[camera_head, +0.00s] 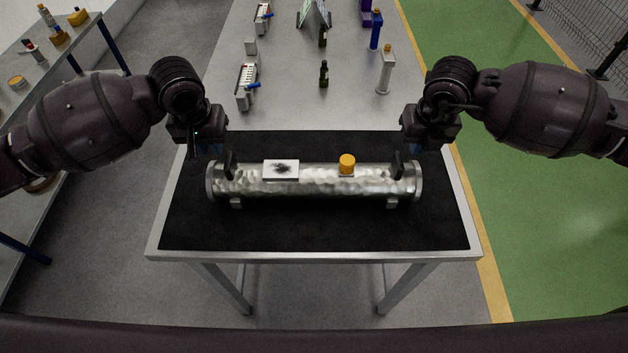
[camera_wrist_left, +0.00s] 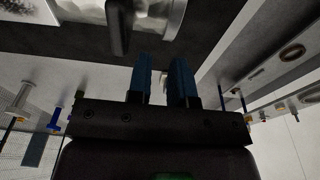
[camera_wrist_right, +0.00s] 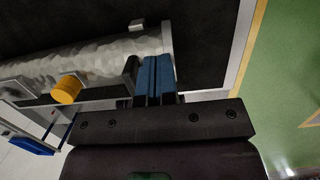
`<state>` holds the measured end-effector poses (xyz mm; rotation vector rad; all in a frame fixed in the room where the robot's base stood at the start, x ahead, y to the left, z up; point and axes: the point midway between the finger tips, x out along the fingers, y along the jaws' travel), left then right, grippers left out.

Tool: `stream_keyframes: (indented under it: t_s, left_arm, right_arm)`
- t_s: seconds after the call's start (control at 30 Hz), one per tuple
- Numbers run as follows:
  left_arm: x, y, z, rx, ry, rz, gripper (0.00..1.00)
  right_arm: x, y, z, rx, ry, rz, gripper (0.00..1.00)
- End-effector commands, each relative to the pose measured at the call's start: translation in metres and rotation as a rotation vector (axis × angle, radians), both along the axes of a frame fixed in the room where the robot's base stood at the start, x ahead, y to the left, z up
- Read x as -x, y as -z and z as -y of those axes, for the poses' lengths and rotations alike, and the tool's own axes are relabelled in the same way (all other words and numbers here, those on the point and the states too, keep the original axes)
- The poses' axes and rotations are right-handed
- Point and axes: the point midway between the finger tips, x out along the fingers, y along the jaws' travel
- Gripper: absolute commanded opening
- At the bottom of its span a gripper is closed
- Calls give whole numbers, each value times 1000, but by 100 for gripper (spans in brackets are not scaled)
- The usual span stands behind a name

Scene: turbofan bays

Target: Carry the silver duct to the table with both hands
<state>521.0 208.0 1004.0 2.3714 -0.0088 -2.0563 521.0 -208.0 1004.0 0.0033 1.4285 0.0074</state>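The silver duct (camera_head: 315,184) lies lengthwise on a black mat (camera_head: 310,232) at the near end of a grey table (camera_head: 310,256). It has a black upright handle near each end, a white plate with a dark mark, and an orange cap. My left gripper (camera_head: 216,150) is open and empty, just behind and above the left handle (camera_head: 230,164). In the left wrist view its blue fingers (camera_wrist_left: 162,84) stand apart. My right gripper (camera_head: 412,148) is behind and above the right handle (camera_head: 398,165); its blue fingers (camera_wrist_right: 157,80) look together beside that handle, with nothing visible between them.
Bottles, a white canister (camera_head: 386,72), a blue canister (camera_head: 375,32) and small racks (camera_head: 246,86) stand farther back on the grey table. Another table (camera_head: 62,45) with small items is at the left. Green floor (camera_head: 530,170) lies open at the right; a mesh fence (camera_head: 600,35) is at upper right.

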Motion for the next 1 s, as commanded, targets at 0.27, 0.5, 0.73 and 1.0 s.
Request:
stream_keyframes:
  t_s: [0.27, 0.5, 0.73, 1.0]
  left_arm:
    - [0, 1, -3, -4, -2, -1, 26]
    - [0, 1, -3, -5, -3, -1, 26]
    - [0, 1, -3, -6, -3, -2, 26]
    - [1, -6, -3, -5, -3, 0, 26]
  right_arm:
    - [0, 1, 3, 4, 3, -1, 5]
    - [0, 1, 3, 6, 3, -1, 26]
    - [0, 1, 4, 7, 4, -1, 26]
    - [0, 1, 4, 7, 4, -1, 26]
